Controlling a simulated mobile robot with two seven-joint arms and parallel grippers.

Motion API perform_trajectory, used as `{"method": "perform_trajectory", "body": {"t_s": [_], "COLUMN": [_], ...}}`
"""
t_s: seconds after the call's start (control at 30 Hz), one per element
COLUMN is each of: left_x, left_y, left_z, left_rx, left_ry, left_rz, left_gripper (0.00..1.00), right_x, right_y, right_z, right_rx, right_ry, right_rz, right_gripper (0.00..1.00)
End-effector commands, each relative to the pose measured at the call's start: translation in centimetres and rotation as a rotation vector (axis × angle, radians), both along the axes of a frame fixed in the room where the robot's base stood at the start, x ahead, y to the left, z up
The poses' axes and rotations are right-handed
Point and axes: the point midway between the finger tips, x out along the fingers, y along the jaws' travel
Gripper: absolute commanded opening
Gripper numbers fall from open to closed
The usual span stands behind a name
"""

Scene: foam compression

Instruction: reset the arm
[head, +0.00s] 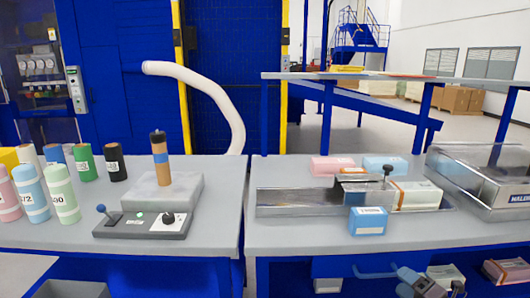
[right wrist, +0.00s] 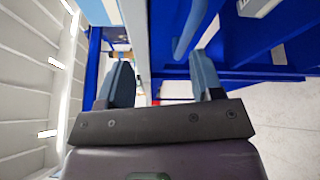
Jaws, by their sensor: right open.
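My right gripper (head: 428,286) shows at the bottom edge of the head view, in front of and below the right table's front edge. In the right wrist view its two blue-grey fingers (right wrist: 163,78) stand wide apart with nothing between them. It is clear of the foam blocks and the metal press. My left gripper is not in the head view.
A metal press channel (head: 297,202) lies on the right table, with a blue block (head: 368,221) before it and a pink block (head: 332,165) behind. A control box (head: 144,226) and several coloured cylinders stand on the left table. Boxes lie below the right table.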

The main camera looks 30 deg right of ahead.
Motion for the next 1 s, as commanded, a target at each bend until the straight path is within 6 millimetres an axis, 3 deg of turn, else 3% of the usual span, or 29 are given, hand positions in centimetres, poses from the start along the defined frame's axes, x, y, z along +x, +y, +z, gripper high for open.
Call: {"method": "perform_trajectory", "body": {"t_s": [0.03,0.1,0.3,0.4,0.53,0.7,0.93,1.0], "left_x": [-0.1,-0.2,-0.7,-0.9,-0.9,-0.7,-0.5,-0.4], "left_y": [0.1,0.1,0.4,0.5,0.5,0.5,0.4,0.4], "left_z": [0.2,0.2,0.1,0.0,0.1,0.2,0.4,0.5], "left_rx": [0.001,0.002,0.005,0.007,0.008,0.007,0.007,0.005], "left_ry": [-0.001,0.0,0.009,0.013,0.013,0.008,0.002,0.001], "left_rz": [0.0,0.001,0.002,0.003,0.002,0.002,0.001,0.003], "left_gripper": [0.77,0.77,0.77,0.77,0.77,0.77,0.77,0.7], "right_x": [-0.4,-0.8,-2.3,-3.2,-4.0,-4.7,-4.8,-4.8], "right_y": [2.7,6.2,17.1,22.6,28.2,32.0,32.7,32.6], "right_z": [-2.0,-4.4,-9.7,-11.2,-12.0,-12.2,-12.3,-12.3], "right_rx": [0.16,0.377,0.964,1.219,1.467,1.628,1.656,1.653], "right_ry": [0.018,0.049,0.156,0.217,0.287,0.342,0.352,0.352], "right_rz": [-0.035,-0.09,-0.249,-0.326,-0.41,-0.469,-0.481,-0.479], "right_gripper": [0.6,0.6,0.6,0.6,0.6,0.6,0.6,0.52]}}
